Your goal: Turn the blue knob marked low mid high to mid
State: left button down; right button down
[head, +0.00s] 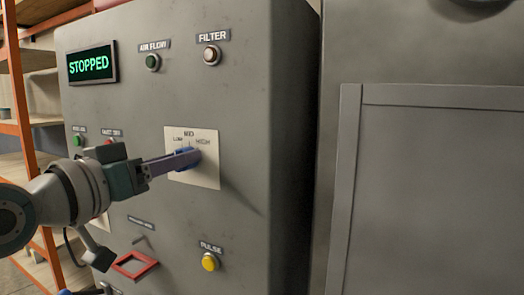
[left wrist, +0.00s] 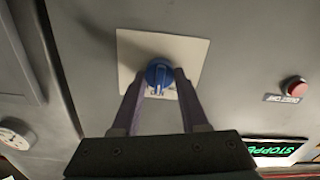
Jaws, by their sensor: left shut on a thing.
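The blue knob (head: 182,163) sits on a cream plate (head: 208,172) on the grey panel, with LOW, MID and HIGH printed around its upper side. My left gripper (head: 188,159) reaches in from the left, and its fingers hide much of the knob in the head view. The left wrist view, which shows the panel upside down, has the blue knob (left wrist: 158,72) between the two fingertips (left wrist: 160,76). The gripper is shut on it. A pale mark on the knob appears to point towards MID.
A STOPPED display (head: 92,65) is at upper left. A green AIR FLOW lamp (head: 152,62), a FILTER lamp (head: 211,55), a yellow PULSE button (head: 210,262) and a red frame (head: 134,265) surround the plate. An orange-framed shelf (head: 18,95) stands left.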

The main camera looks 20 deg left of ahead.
dwell(0.4)
pick_arm(q)
jog(key=shift+c, duration=2.1)
grip_release()
jog(key=s+b, duration=0.1)
jog(key=s, duration=0.9)
jog(key=shift+a+b, duration=0.3)
jog(key=shift+a, duration=0.1)
